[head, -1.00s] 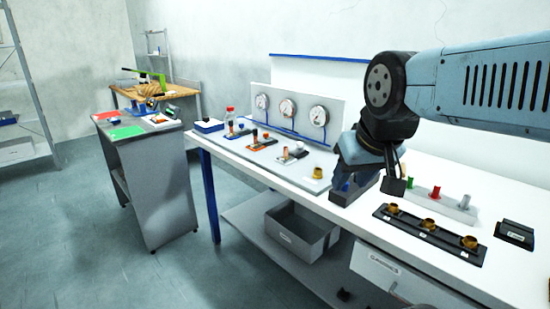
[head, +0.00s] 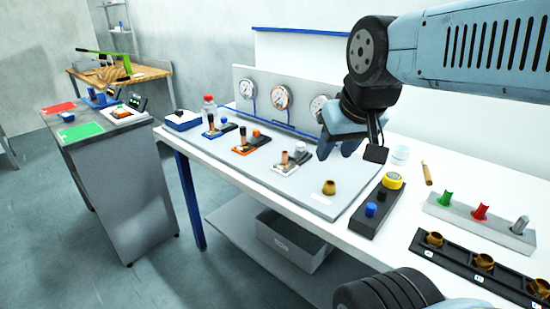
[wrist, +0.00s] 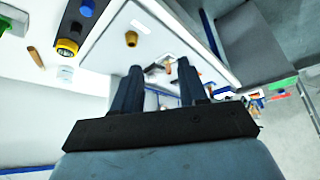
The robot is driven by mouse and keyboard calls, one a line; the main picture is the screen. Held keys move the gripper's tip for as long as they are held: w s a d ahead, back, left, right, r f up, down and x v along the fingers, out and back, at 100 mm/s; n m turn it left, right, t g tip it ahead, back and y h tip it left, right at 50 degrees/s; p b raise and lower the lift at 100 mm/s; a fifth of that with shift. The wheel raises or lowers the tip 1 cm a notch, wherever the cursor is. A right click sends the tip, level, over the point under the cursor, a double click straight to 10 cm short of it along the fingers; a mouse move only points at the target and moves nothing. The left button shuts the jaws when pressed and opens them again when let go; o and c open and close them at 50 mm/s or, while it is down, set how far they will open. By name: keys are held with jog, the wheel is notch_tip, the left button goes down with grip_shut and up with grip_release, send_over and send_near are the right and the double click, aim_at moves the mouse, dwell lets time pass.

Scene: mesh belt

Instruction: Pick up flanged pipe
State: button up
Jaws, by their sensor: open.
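A short brass flanged piece (head: 329,188), which looks like the flanged pipe, stands on the front right corner of the grey board (head: 300,195). It also shows in the wrist view (wrist: 131,39), beyond and slightly left of my fingertips. Similar brass flanged pieces (head: 484,262) sit in the black rack (head: 465,268) at the right. My gripper (head: 337,150) is above the back of the grey board, behind and above the lone brass piece. Its two fingers are apart and empty in the wrist view (wrist: 160,68).
Gauges (head: 281,97) line a panel behind the board. Copper-pipe stations (head: 286,158) stand left of the brass piece. A black control box (head: 377,209) with blue and yellow buttons is to its right. A grey block (head: 480,220) with coloured plugs lies beyond. A bin (head: 290,240) is below.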

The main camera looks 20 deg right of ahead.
jog(key=shift+w, duration=0.15)
jog(key=shift+o, duration=0.7)
jog(key=shift+w+f+n+g, duration=0.2)
jog(key=shift+f+n+g, duration=0.1)
jog(key=n+t+h, duration=0.5)
jog(key=n+h, duration=1)
jog(key=n, duration=0.9)
send_near(283, 158)
jog(key=x, duration=1.1)
